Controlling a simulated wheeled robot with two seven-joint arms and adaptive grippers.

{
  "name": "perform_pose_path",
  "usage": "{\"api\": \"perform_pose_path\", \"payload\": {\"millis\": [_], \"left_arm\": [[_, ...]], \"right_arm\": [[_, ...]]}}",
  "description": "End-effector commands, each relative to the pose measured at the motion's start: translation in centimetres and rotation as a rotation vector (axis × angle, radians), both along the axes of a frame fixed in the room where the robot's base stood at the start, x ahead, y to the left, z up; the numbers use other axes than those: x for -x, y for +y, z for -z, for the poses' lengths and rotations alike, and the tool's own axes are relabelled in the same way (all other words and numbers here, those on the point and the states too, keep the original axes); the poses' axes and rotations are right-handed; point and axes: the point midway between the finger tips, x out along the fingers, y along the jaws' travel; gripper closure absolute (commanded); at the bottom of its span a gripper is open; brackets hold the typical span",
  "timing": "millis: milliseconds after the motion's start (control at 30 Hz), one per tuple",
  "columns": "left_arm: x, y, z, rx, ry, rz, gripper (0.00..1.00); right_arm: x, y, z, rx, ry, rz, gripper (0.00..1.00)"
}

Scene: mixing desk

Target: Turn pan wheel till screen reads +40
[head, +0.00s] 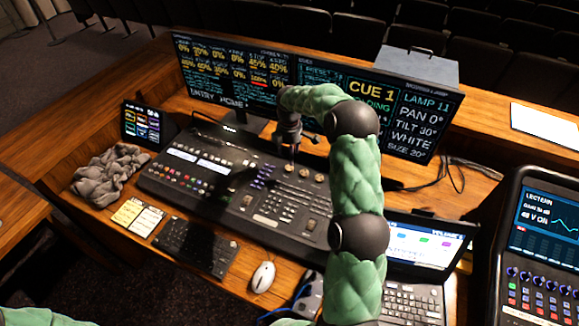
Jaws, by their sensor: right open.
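The mixing desk (235,195) lies on the wooden counter, covered in keys and faders. A row of small round wheels (304,173) sits on its upper right part; their labels are too small to read, so I cannot tell which is the pan wheel. The wide screen (408,112) behind the desk reads PAN 0°, TILT 30°, WHITE, SIZE 20° under LAMP 11. My right gripper (297,148) is open and points down just above the wheels at the desk's back edge. I cannot tell whether it touches one. My left gripper is out of view.
A laptop (428,240) stands to the right, partly behind my right arm. A keyboard (197,247), a white mouse (262,277) and yellow notes (128,213) lie in front. A crumpled grey cloth (108,176) lies left; a lectern panel (540,250) stands far right.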

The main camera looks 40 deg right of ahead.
Motion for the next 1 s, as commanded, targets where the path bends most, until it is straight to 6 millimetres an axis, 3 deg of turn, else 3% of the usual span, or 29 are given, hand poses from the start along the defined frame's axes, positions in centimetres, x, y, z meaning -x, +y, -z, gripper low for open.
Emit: {"api": "perform_pose_path", "payload": {"millis": [200,400,800,833,1000], "left_arm": [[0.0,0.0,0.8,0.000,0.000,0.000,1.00],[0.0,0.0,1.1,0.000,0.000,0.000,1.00],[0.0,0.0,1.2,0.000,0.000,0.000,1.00],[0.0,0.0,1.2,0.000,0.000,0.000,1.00],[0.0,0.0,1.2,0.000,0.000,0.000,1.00]], "right_arm": [[0.1,0.0,4.1,-0.002,0.004,0.001,0.43],[0.0,0.0,6.3,-0.002,0.001,0.001,0.43],[0.0,0.0,6.9,0.000,0.001,0.001,0.43],[0.0,0.0,6.9,0.000,0.001,0.001,0.46],[0.0,0.0,6.9,0.000,0.001,0.001,0.94]]}}
